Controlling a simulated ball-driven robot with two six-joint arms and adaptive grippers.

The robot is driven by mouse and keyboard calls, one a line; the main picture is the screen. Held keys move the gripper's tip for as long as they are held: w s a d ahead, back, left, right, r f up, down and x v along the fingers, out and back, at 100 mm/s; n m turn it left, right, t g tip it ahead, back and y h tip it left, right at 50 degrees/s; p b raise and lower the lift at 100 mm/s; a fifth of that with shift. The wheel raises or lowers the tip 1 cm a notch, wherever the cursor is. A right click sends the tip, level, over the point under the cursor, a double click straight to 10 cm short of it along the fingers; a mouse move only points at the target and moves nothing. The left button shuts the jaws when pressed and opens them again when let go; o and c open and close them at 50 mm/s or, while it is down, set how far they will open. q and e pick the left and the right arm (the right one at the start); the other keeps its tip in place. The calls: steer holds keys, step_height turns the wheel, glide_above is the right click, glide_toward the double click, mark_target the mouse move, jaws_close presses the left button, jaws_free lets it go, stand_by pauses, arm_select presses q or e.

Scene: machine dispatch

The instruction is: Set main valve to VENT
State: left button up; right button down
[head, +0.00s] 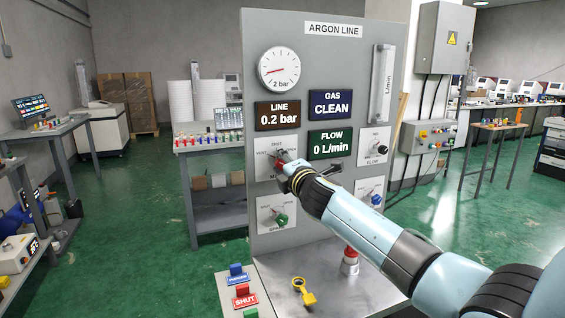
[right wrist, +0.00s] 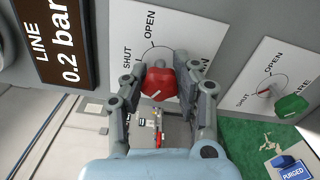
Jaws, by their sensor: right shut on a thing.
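The main valve is a red knob (right wrist: 158,82) on a white plate (head: 262,160) at the left of the argon panel. The plate's lettering in the right wrist view shows OPEN and SHUT; the rest is hidden or too small to read. My right gripper (right wrist: 160,88) is shut on the red knob, with one finger on each side. In the head view my right gripper (head: 288,170) covers most of the knob and part of its plate. A white mark shows on the knob's face, but I cannot tell which position it points at. My left gripper is out of view.
The dial gauge (head: 279,69) reads low, and the LINE display (head: 278,115) shows 0.2 bar. GAS (head: 332,104) shows CLEAN and FLOW (head: 330,143) shows 0 L/min. A green knob (head: 281,220) sits below.

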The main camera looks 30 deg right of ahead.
steer(key=shift+f, duration=0.2)
stand_by(0.3)
steer(key=c, duration=1.4)
jaws_free()
steer(key=o, duration=0.5)
steer(key=shift+r, duration=0.15)
steer(key=shift+c, duration=0.2)
steer(key=v, duration=1.2)
steer(key=shift+s, duration=0.1)
